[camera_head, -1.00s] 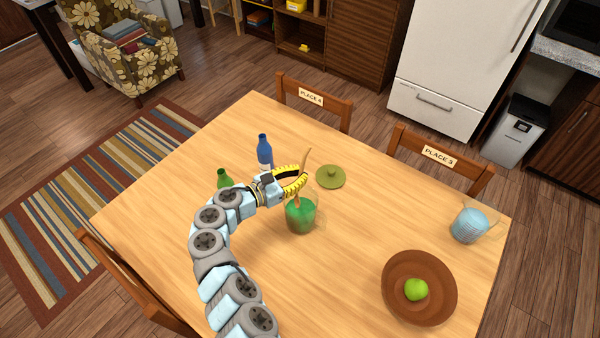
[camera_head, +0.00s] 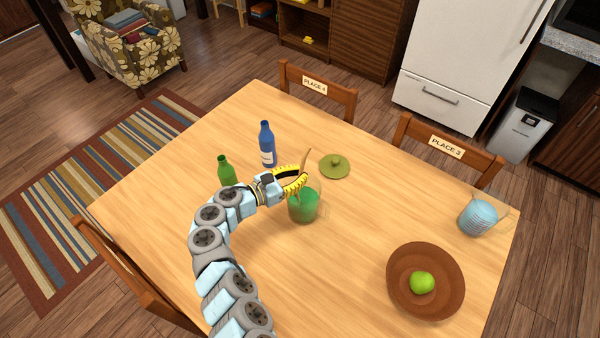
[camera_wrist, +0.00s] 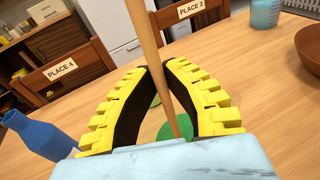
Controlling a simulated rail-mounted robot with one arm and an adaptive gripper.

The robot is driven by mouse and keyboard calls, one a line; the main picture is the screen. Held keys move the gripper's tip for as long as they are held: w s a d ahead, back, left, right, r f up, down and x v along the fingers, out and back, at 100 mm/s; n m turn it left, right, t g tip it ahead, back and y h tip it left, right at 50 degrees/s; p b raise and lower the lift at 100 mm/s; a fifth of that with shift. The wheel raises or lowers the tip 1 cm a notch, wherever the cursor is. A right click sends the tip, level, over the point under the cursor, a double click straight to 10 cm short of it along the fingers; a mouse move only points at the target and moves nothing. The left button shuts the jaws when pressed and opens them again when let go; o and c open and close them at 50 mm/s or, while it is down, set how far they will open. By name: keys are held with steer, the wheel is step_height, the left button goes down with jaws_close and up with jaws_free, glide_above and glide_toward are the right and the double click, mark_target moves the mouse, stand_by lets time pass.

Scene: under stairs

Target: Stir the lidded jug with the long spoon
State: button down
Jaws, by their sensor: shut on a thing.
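A clear jug with green liquid (camera_head: 303,207) stands open on the table. Its green liquid also shows in the wrist view (camera_wrist: 168,131), partly hidden by my fingers. A round olive-green lid with a knob (camera_head: 334,167) lies on the table behind it. My gripper (camera_head: 305,178) is above the jug's rim, its yellow fingers shut on the long wooden spoon (camera_head: 307,158). In the wrist view the spoon (camera_wrist: 146,35) passes between the fingertips, its handle upward and slightly tilted. Its lower end points down into the jug; the tip is hidden.
A blue bottle (camera_head: 267,146) and a green bottle (camera_head: 226,171) stand left of the jug, close to my wrist. A brown bowl (camera_head: 398,284) holding a green apple (camera_head: 421,282) and a light-blue jug (camera_head: 477,218) stand on the right. The table between is clear.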

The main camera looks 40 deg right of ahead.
steer(key=shift+w+a+f+b, duration=0.1)
steer(key=shift+a+f+b, duration=0.1)
steer(key=shift+f+b, duration=0.95)
steer(key=shift+w+a+f+b, duration=0.15)
steer(key=shift+f+b, duration=0.6)
steer(key=shift+f, duration=0.8)
steer(key=shift+s, duration=0.1)
steer(key=shift+s, duration=0.1)
